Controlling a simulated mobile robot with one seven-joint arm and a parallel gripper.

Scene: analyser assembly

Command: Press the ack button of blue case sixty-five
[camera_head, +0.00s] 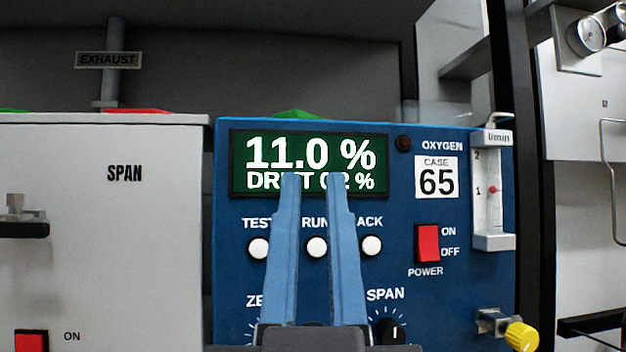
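The blue case (464,292) carries the label "CASE 65" (437,178) and stands in the middle of the head view. Its ACK button (372,246) is a round white button at the right end of a row of three. The TEST button (258,248) is at the left and the RUN button (316,246) in the middle. My gripper (314,178) reaches up in front of the case, its two blue fingers apart with nothing between them. The right finger is just left of the ACK button in the picture. I cannot tell how far the fingertips are from the panel.
The display (310,162) reads 11.0 %, partly covered by my fingers. A red power switch (428,243), a flow tube (492,190) and a yellow knob (521,336) are on the right. A grey case (110,240) marked SPAN stands close on the left.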

